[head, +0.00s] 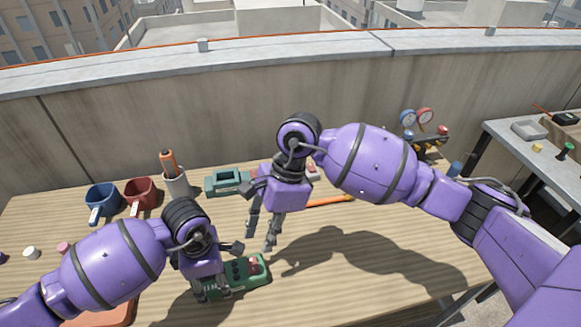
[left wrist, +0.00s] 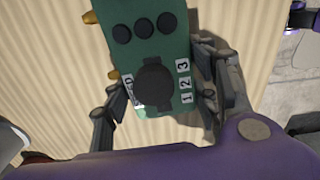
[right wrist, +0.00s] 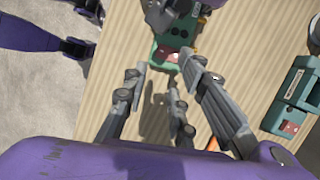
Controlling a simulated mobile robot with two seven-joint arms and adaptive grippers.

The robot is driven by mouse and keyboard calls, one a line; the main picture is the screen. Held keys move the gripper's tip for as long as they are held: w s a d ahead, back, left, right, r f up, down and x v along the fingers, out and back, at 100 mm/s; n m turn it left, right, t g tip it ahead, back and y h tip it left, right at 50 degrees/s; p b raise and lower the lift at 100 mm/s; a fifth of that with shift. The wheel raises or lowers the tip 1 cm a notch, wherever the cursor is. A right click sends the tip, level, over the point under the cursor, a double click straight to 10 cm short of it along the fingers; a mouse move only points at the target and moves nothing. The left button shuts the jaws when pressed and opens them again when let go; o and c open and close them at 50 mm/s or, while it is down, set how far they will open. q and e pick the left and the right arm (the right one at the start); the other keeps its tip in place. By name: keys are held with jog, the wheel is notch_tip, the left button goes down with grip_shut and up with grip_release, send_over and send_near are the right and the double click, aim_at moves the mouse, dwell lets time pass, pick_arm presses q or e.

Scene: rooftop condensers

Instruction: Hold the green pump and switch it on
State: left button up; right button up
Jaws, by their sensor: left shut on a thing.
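The green pump (head: 250,284) lies on the wooden table near the front. My left gripper (head: 218,280) is shut on its body. In the left wrist view the green pump (left wrist: 146,54) sits between the fingers, with a large black dial marked by numbers, several smaller black knobs and brass fittings on one side. My right gripper (head: 258,240) is open and empty, above the table just behind the pump. In the right wrist view its open fingers (right wrist: 162,75) point toward the switch end, apart from it.
A teal device (head: 226,182) lies behind, also with a red switch. Gauges (head: 416,117) stand back right. The table's right front is clear.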

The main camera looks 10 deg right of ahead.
jog(key=shift+s+d+f+m, duration=0.25)
jog(key=shift+s+d+f, duration=0.05)
jog(key=shift+d+f, duration=0.2)
jog(key=shift+s+d+f+m, duration=0.25)
jog(key=shift+d+f, duration=0.2)
jog(key=shift+d, duration=0.05)
grip_shut()
jog(key=r+n+y, duration=0.1)
jog(key=n, duration=1.1)
jog(key=w+n+y, duration=0.1)
jog(key=n+y, duration=0.1)
jog(key=n, duration=0.9)
jog(key=r+n+y, duration=0.1)
jog(key=n, duration=1.1)
jog(key=shift+w+d+r+n+y, duration=0.25)
jog(key=shift+d+r+n+y, duration=0.05)
jog(key=shift+d+r+y, duration=0.1)
